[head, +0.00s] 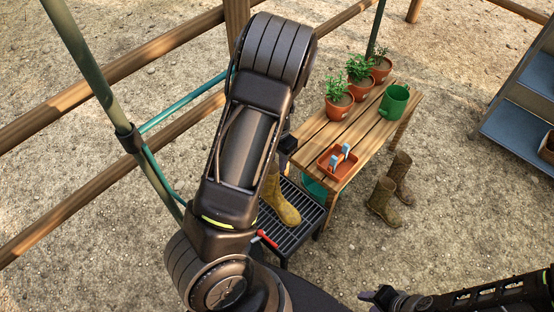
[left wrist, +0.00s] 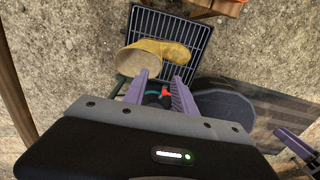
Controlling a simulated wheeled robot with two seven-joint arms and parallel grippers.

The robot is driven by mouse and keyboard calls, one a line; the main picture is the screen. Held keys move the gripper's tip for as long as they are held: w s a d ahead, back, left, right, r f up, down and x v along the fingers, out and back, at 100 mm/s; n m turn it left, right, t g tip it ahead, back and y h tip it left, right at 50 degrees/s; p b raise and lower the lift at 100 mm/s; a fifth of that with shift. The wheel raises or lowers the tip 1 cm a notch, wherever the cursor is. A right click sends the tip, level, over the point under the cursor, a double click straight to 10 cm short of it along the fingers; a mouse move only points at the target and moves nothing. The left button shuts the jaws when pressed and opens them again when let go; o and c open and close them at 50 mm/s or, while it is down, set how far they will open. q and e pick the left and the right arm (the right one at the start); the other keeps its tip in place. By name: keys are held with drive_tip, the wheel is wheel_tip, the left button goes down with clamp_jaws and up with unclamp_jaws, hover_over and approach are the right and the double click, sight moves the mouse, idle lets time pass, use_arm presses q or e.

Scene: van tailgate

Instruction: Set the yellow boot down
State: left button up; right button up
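The yellow boot (head: 281,203) stands on a black slatted rack (head: 297,228) beside the bench, partly hidden by my left arm. In the left wrist view the boot (left wrist: 165,54) lies across the picture, its open top to the left and its toe to the right, over the rack (left wrist: 195,30). My left gripper (left wrist: 160,80) is open and empty, its purple fingers spread just short of the boot. One fingertip overlaps the boot's lower edge; I cannot tell if they touch. My right gripper (head: 377,295) is low at the bottom of the head view, away from the boot.
A red handle (head: 267,239) is at the rack's near edge. A wooden fence runs at left.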

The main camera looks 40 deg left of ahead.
idle(0.3)
use_arm(q)
drive_tip(key=s+d+f+m, duration=0.8)
drive_tip(key=d+f+m, duration=0.3)
drive_tip(key=m, duration=0.5)
drive_tip(key=s+d+m+h, duration=0.2)
drive_tip(key=s+d+m, duration=0.1)
drive_tip(key=d+m, duration=0.5)
drive_tip(key=s+d+r+m+h, duration=0.1)
drive_tip(key=s+d+m, duration=0.3)
drive_tip(key=d+m, duration=0.5)
drive_tip(key=shift+s+d+r+m+t+h, duration=0.3)
drive_tip(key=shift+d+t+h, duration=0.1)
drive_tip(key=shift+d+h, duration=0.25)
